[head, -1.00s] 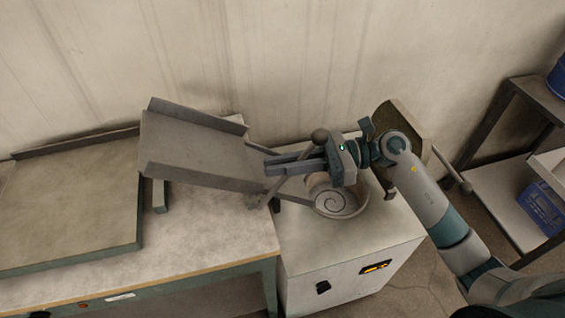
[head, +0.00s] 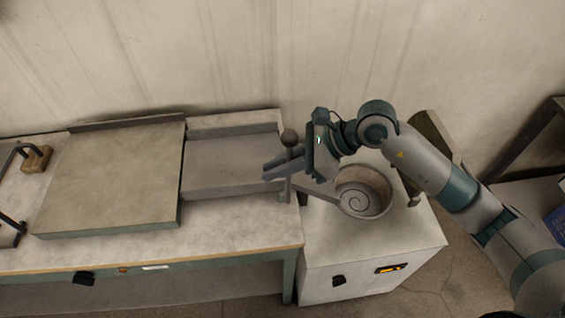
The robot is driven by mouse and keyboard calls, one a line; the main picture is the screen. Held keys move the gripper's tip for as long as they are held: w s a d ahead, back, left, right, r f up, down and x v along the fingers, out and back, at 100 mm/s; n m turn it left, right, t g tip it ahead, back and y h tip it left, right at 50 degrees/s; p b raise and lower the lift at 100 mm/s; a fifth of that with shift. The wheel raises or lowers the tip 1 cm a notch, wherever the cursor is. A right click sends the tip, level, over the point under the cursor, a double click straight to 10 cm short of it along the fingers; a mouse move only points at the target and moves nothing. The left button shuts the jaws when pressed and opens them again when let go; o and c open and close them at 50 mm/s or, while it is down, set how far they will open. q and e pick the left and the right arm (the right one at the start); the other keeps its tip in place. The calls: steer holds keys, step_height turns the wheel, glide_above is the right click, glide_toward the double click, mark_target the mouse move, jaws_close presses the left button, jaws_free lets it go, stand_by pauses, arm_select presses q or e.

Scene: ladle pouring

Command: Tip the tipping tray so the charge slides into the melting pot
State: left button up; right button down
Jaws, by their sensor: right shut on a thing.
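The tipping tray (head: 228,166) is a grey metal trough with raised walls, lying about level on the bench beside the melting pot. Its visible floor is bare. The round melting pot (head: 376,183) sits in the top of a white cabinet to the right, with a spiral in its bottom. I cannot make out the charge. My right gripper (head: 278,166) is shut on the upright tray handle (head: 289,139), which has a round knob, at the tray's pot-side end. The fingers hide part of the handle. My left gripper is not in view.
A flat green-edged board (head: 112,180) lies on the bench (head: 150,242) left of the tray. A wooden block (head: 37,159) and dark bars are at the far left. The white cabinet (head: 365,262) stands against the bench. A dark shelf stands at the right.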

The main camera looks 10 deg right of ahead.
stand_by(0.3)
steer(key=c, duration=1.8)
jaws_free()
steer(key=shift+a, duration=0.25)
arm_select(q)
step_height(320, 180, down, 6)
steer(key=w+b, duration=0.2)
steer(key=b, duration=0.4)
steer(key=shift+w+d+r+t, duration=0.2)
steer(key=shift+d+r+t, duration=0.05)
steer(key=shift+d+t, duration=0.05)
arm_select(e)
steer(key=v, duration=1.7)
steer(key=shift+w+r, duration=0.1)
steer(key=shift+r, duration=0.1)
